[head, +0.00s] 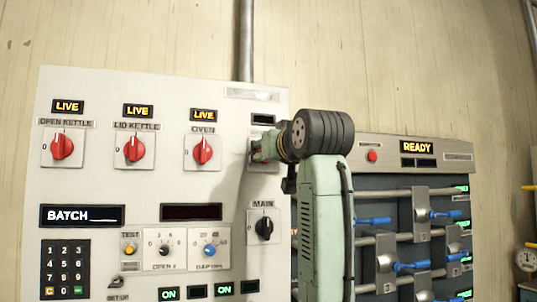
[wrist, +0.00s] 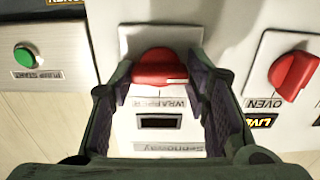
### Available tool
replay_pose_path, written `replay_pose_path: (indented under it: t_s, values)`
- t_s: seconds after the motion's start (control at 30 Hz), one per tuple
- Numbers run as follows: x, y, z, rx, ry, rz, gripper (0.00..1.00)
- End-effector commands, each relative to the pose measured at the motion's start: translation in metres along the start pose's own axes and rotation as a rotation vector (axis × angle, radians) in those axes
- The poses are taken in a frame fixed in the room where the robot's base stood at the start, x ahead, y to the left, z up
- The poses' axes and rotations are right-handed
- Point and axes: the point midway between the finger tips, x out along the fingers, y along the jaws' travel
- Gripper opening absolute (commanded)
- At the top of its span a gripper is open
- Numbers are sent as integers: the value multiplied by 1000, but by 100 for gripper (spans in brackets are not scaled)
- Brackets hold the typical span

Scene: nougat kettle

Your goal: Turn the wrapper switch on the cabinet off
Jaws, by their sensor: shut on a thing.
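The wrapper switch (wrist: 158,68) is a red rotary knob on a white plate, seen upside down in the wrist view. Its handle lies crosswise, with its pale mark toward the picture's right. The small wrapper display (wrist: 159,122) by its label is dark. My gripper (wrist: 163,82) is shut on the knob, one finger at each end of the handle. In the head view my gripper (head: 257,150) is at the cabinet (head: 175,83), and my arm and gripper hide the knob there.
The oven switch (head: 203,152), lid kettle switch (head: 134,148) and open kettle switch (head: 62,146) stand upright under lit LIVE displays. The black main switch (head: 264,226) is below my gripper. A green button (wrist: 24,56) is on a neighbouring panel. A rack with blue handles (head: 411,267) stands right.

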Motion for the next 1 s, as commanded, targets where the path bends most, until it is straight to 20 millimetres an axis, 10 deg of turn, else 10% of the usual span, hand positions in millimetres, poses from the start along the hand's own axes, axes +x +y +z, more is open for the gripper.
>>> replay_pose_path:
  t_s: [0.37,0.4,1.0]
  values:
    - [0,0,1,-7,-2,1,15]
    - [0,0,1,-7,-2,1,45]
    - [-2,0,0,-4,0,0,63]
